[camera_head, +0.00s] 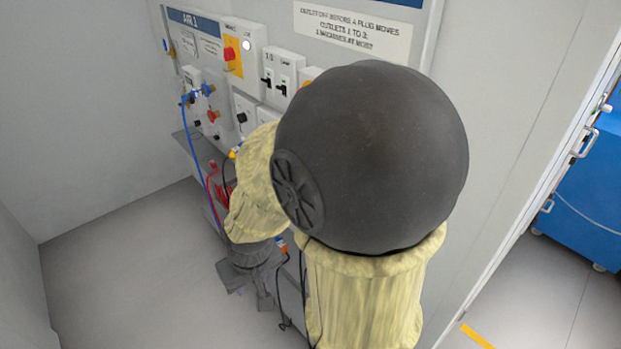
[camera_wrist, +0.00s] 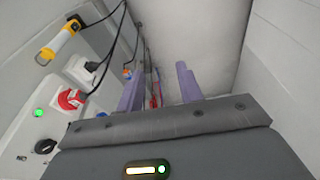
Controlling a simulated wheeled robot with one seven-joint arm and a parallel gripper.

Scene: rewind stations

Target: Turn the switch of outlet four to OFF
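The wall panel (camera_head: 208,12) is partly hidden behind my arm in the head view. No outlet number is readable, so I cannot tell which switch is outlet four's. In the wrist view, a red rotary knob (camera_wrist: 72,98) sits at the left beside a white plug (camera_wrist: 80,70) with a black cable. A black knob (camera_wrist: 45,147) and a lit green lamp (camera_wrist: 38,113) are near it. My gripper (camera_wrist: 161,72) is open, with its two purple fingers apart and nothing between them. It also shows low in front of the panel in the head view (camera_head: 250,295). It is apart from the knobs.
The panel's upper part has a red knob on yellow (camera_head: 232,54) and black breaker levers (camera_head: 267,83). Blue plugs (camera_head: 208,90) and cables hang at left. A yellow-handled item (camera_wrist: 58,42) is on the panel. A blue cabinet (camera_head: 588,180) stands right. The left floor is clear.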

